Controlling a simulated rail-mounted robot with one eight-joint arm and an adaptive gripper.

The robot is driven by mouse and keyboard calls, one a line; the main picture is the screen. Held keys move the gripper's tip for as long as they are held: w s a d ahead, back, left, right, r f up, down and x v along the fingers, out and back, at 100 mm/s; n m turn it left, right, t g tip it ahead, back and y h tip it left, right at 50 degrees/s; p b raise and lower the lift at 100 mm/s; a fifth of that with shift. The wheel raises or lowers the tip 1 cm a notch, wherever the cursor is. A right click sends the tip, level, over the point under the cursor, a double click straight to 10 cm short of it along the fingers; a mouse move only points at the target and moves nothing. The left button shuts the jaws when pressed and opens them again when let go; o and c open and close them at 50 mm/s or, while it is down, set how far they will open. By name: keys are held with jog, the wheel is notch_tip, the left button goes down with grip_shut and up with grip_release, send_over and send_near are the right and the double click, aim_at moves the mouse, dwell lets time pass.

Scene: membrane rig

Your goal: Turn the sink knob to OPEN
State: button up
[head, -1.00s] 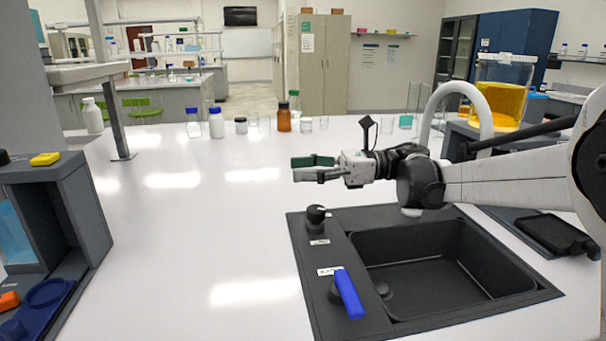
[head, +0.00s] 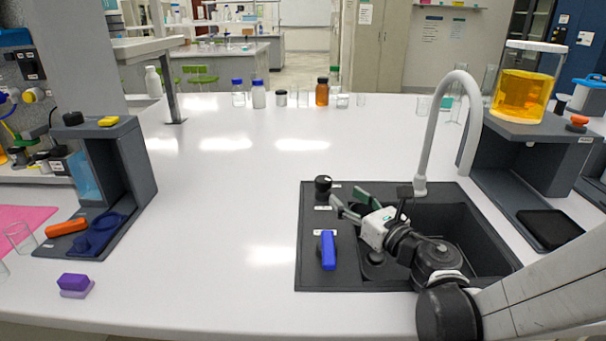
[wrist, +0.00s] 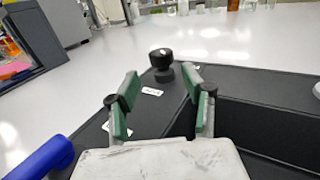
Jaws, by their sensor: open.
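The sink (head: 440,225) is black and set into the white bench. On its left deck stands a black round knob (head: 322,188) with a small white label in front of it. Nearer me on the same deck is a blue lever handle (head: 328,250), with another label behind it. My gripper (head: 349,200) is open and empty over the deck, just right of the black knob and pointing towards it. In the wrist view the black knob (wrist: 161,65) stands beyond the gap between the green-padded fingertips, apart from them. The blue handle (wrist: 40,158) shows at lower left. The label text is unreadable.
A pale curved faucet (head: 432,130) rises behind the sink. A dark stand with a yellow-filled vessel (head: 524,95) is at right. Several bottles line the back edge. A dark rig (head: 130,165) stands at left; the bench (head: 220,200) between is clear.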

aim_at(323, 184)
jog(key=b+x, duration=0.2)
jog(key=x, duration=1.1)
jog(key=shift+w+a, duration=0.2)
jog(key=shift+w, duration=0.05)
grip_shut()
